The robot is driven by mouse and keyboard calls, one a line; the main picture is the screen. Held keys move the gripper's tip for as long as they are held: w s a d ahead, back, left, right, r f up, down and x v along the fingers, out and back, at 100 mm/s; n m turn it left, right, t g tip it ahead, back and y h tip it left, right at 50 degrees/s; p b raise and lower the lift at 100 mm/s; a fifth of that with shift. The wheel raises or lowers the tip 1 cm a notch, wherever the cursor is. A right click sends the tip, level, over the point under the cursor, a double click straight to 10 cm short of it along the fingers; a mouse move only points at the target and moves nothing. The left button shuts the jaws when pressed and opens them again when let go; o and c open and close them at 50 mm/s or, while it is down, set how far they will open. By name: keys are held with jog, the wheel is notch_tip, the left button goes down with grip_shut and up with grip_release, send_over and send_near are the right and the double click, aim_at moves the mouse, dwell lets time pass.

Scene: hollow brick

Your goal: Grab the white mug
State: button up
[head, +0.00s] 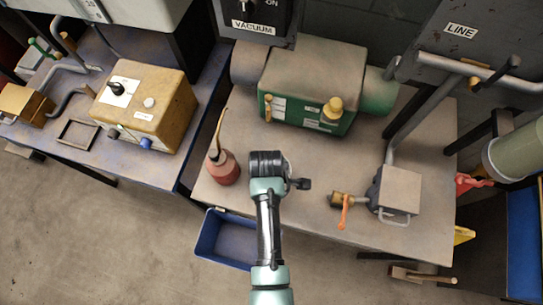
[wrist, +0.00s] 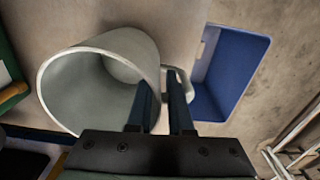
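A pale grey-white mug (wrist: 148,52) shows large in the wrist view, its open mouth turned towards the camera and lower left. Its handle (wrist: 189,84) is on the right side. My gripper (wrist: 161,88) has its two dark fingers apart. The left finger overlaps the mug's mouth and the right finger overlaps the handle, with the right edge of the rim showing between them. I cannot tell whether either finger touches the mug. In the head view I cannot make out the mug; my arm may hide it.
In the head view, a red oil can (head: 223,170) stands left of my wrist. A green machine (head: 312,85) is behind, and a valve with an orange lever (head: 345,208) is to the right. A blue bin (head: 222,243) lies below the table's front edge; it also shows in the wrist view (wrist: 235,72).

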grip_shut()
dwell(1.3)
